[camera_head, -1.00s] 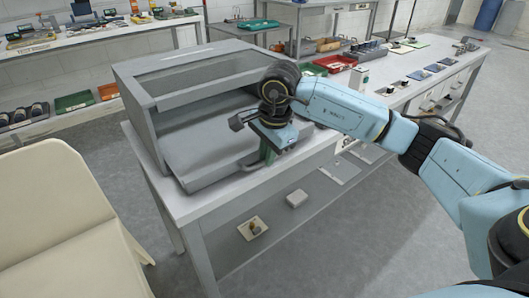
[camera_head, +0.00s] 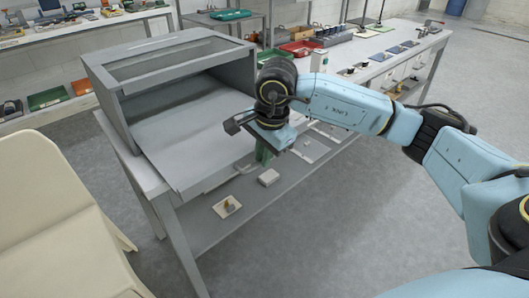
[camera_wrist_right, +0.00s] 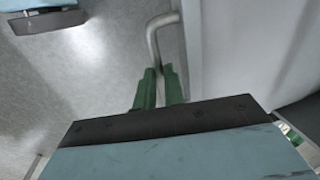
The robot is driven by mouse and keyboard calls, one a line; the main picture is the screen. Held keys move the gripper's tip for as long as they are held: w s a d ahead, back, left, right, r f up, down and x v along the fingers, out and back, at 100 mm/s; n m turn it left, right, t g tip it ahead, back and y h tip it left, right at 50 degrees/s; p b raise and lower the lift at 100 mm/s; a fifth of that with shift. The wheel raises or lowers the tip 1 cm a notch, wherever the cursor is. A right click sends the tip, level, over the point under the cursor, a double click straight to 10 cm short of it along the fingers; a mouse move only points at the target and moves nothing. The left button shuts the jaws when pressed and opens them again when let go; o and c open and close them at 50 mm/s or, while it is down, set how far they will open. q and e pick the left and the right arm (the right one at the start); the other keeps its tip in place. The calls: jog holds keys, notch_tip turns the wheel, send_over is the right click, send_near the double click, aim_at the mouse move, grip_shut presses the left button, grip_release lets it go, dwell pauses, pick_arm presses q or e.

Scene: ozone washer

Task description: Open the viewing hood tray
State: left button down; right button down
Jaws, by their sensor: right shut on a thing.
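The viewing hood (camera_head: 165,62) is a grey box with a glass-like top panel, standing on a bench at the left of the head view. Its grey tray (camera_head: 195,135) extends out of the hood's open front, past the bench edge. My right gripper (camera_head: 262,158) is at the tray's front edge, with green fingers pointing down. In the right wrist view, the green fingers (camera_wrist_right: 160,88) are closed around the bent metal handle (camera_wrist_right: 153,38) beside the tray's pale surface (camera_wrist_right: 245,50). My left gripper is not in view.
A cream chair (camera_head: 55,215) stands at the front left. The bench's lower shelf (camera_head: 205,228) holds a small white box (camera_head: 268,177) and a small tray (camera_head: 227,207). Another bench (camera_head: 385,62) with several items is behind my right arm. The floor at right is clear.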

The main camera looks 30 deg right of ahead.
jog(key=c, duration=1.5)
grip_release()
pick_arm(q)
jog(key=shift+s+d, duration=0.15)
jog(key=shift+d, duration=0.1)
